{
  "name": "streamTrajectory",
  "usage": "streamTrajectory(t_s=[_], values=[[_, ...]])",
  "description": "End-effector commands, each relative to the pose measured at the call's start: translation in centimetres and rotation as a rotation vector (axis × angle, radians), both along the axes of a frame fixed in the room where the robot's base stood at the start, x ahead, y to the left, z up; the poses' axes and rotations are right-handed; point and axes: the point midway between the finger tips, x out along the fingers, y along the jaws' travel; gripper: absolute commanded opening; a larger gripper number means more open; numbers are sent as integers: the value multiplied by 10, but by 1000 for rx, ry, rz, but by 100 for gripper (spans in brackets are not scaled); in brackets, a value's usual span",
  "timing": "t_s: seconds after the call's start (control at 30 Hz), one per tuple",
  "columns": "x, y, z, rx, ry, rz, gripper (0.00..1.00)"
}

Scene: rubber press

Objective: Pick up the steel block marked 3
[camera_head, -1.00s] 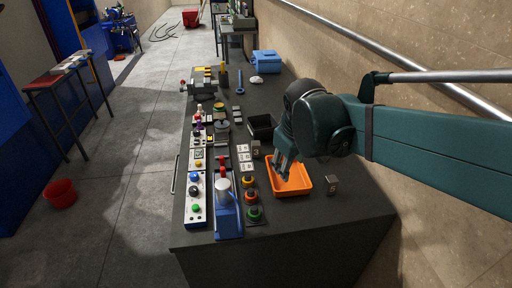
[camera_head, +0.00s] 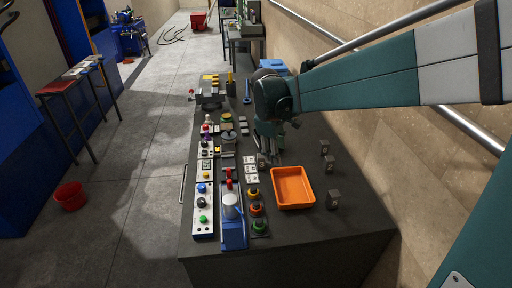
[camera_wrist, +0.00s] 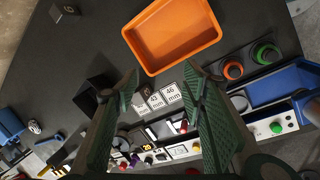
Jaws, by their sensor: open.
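Small grey steel blocks stand on the dark bench. In the head view, one (camera_head: 333,199) is right of the orange tray, two more (camera_head: 329,164) (camera_head: 324,147) are farther back, and another (camera_head: 261,160) is beside my gripper. Their marks are too small to read, so I cannot tell which is 3. My gripper (camera_head: 268,152) is low over the bench behind the tray. A marked block (camera_wrist: 66,11) shows at top left there.
The orange tray (camera_head: 293,204) is empty. Number cards (camera_head: 251,171), push buttons (camera_head: 255,209) and a blue press (camera_head: 232,222) are to its left. The front right of the bench is clear.

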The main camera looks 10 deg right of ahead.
Motion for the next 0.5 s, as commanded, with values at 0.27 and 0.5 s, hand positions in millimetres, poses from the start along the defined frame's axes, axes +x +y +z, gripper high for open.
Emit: streamTrajectory(t_s=[0.27, 0.5], values=[[40, 12, -9, -55, 74, 101, 41], [71, 22, -22, -100, 141, 187, 41]])
